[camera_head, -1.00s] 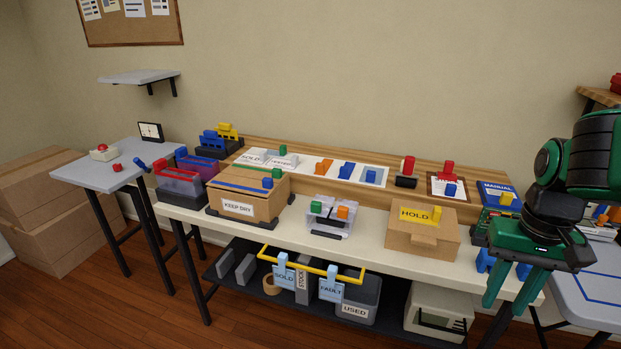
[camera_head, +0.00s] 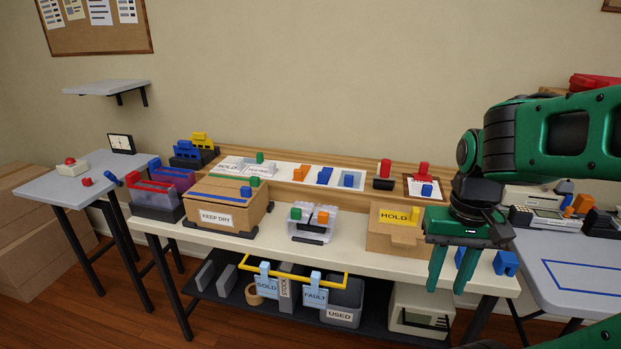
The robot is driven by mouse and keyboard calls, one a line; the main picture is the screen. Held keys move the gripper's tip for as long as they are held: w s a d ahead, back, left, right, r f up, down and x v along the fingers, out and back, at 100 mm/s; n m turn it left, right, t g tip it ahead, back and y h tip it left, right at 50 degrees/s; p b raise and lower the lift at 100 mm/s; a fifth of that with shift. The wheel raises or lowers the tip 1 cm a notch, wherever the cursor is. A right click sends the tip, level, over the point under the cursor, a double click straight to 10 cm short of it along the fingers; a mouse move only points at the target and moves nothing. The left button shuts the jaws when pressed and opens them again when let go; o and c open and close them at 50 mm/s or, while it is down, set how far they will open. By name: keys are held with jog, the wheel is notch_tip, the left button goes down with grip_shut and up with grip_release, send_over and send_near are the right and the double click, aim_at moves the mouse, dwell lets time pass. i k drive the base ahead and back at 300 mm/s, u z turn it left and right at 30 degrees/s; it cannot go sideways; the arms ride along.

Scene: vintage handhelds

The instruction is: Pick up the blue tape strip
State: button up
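The wooden KEEP DRY box (camera_head: 172,208) stands on the long bench left of centre. A thin blue strip (camera_head: 213,200) with a small blue block (camera_head: 246,191) at its right end lies across the top of that box, and looks like the blue tape strip. A green block (camera_head: 254,181) sits just behind it on the same box. My gripper (camera_head: 450,280) is at the right, pointing down in front of the HOLD box's right side. Its two green fingers are apart with nothing seen between them. It is well to the right of the strip.
A yellow bar (camera_head: 300,280) shows below the bench front. A grey table (camera_head: 560,262) with a blue outline is at right.

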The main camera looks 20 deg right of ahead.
aim_at(323, 177)
jog(key=i, duration=0.9)
jog(key=z, duration=0.05)
